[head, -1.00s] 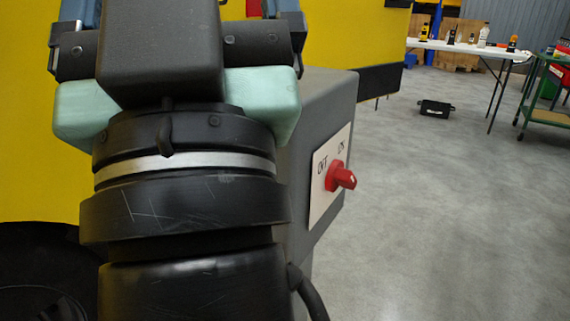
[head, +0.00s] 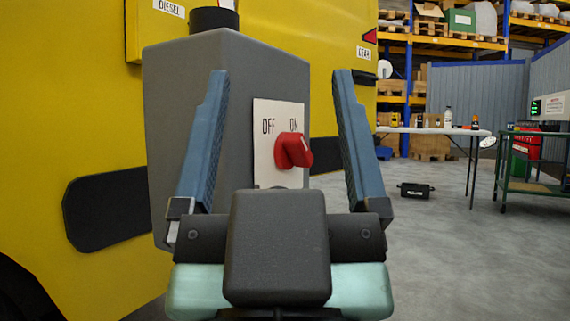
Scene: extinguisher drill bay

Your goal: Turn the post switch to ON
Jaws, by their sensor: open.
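The post switch is a red knob (head: 293,152) on a white plate (head: 266,150) marked OFF at left and ON at right. The plate is on the right-hand face of a grey post box (head: 195,120). The knob's pale mark shows at its upper right, below the ON label; I cannot tell exactly which label it points to. My gripper (head: 279,76) is open and empty. Its two blue fingers stand wide apart, with the knob and plate showing between them. The fingers do not appear to touch the knob. My gripper's body covers the lower part of the box.
A yellow vehicle or tank body (head: 100,125) fills the left, with a black pad (head: 105,208). At right, a table (head: 430,131) holds bottles, beside a green cart (head: 535,170). A black case (head: 415,190) lies on open grey floor. Shelves stand behind.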

